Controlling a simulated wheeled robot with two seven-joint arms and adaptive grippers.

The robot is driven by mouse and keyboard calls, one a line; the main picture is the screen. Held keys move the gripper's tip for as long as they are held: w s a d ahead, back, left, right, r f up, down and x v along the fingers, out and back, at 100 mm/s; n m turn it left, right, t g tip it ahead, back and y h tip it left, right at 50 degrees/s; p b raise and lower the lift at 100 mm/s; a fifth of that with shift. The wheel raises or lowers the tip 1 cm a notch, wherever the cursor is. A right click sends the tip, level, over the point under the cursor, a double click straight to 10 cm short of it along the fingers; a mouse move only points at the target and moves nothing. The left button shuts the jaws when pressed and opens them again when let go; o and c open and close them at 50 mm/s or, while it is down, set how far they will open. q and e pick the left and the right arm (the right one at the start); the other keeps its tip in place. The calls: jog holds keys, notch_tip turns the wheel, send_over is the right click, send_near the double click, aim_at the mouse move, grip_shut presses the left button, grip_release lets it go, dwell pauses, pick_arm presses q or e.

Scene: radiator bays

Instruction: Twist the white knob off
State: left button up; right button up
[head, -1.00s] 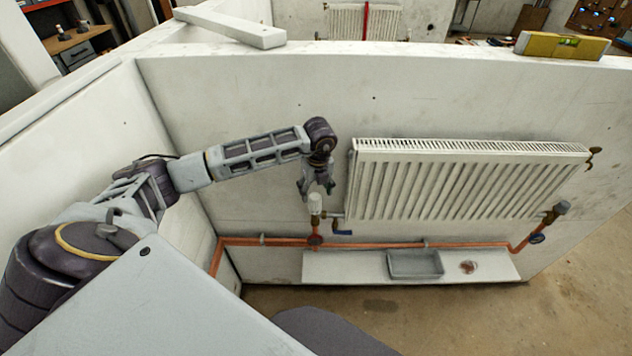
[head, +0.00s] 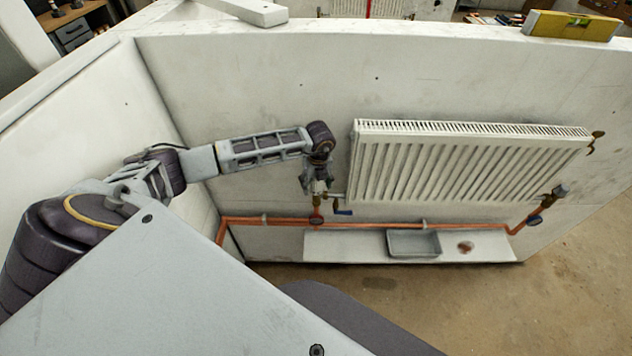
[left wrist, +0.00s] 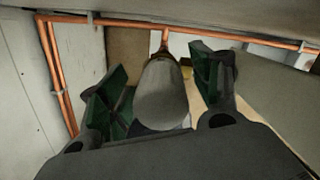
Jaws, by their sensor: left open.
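The white knob (left wrist: 163,92) shows large in the left wrist view, upright on its valve above the copper pipe. My left gripper (left wrist: 160,88) is open, with one green-padded finger on each side of the knob. Gaps show between the knob and both pads. In the head view my left gripper (head: 314,183) is over the valve at the lower left of the radiator (head: 465,163) and hides most of the knob. My right gripper is not in view.
A copper pipe (head: 375,224) runs along the wall below the radiator. A blue-handled valve (head: 343,211) sits just right of the knob.

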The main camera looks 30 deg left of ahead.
pick_arm(q)
jog(key=c, duration=1.2)
jog(key=shift+f, duration=0.1)
jog(key=shift+s+f, duration=0.1)
jog(key=shift+f+m+b, duration=0.1)
jog(key=shift+m+b, duration=0.4)
jog(key=shift+s+d, duration=0.1)
jog(key=shift+r+p, duration=0.3)
jog(key=shift+r, duration=0.2)
